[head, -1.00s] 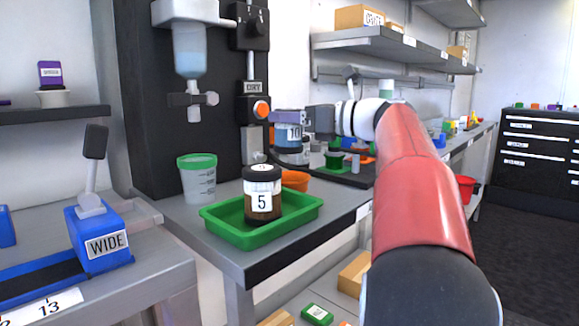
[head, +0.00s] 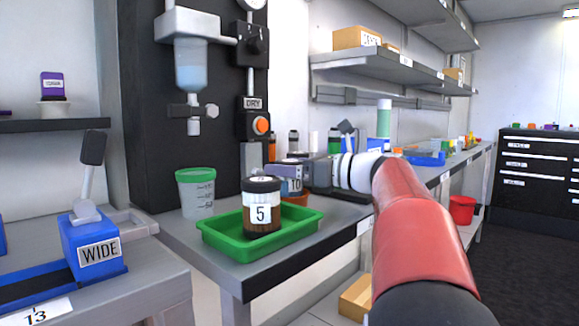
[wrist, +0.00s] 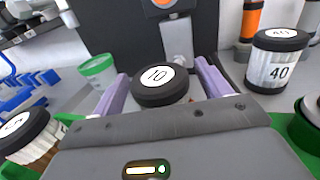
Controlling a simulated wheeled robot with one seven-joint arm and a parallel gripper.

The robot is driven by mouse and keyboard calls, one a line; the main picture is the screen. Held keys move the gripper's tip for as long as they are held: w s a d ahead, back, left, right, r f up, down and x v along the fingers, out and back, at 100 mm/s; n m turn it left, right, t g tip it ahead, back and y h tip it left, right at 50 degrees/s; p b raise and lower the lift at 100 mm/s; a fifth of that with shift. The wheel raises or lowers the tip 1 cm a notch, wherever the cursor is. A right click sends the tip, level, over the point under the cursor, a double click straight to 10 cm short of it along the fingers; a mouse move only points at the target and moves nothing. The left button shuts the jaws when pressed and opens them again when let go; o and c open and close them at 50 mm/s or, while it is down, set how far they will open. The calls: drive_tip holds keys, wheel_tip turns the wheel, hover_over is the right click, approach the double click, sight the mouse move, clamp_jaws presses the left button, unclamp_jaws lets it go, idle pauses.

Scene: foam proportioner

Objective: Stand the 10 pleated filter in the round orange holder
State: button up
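The 10 pleated filter (head: 295,185) stands upright in the head view, its lower part hidden behind the green tray's filter and the round orange holder (head: 298,199). It appears to be at or in the holder; how deep it sits cannot be seen. In the wrist view, its black lid marked 10 (wrist: 158,82) lies between the two purple fingers of my gripper (wrist: 163,88). A small gap shows on each side of the lid, so my gripper looks open around the filter. My gripper also shows in the head view (head: 290,168). The holder is hidden in the wrist view.
A filter marked 5 (head: 261,213) stands in a green tray (head: 218,240) in front. A green-rimmed cup (head: 196,195) is to its left. The dark proportioner panel (head: 150,110) rises behind. A filter marked 40 (wrist: 278,65) stands close on the right in the wrist view.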

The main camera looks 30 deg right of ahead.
drive_tip(key=shift+s+r, duration=0.1)
drive_tip(key=p+v, duration=0.1)
drive_tip(key=v, duration=1.1)
idle(0.4)
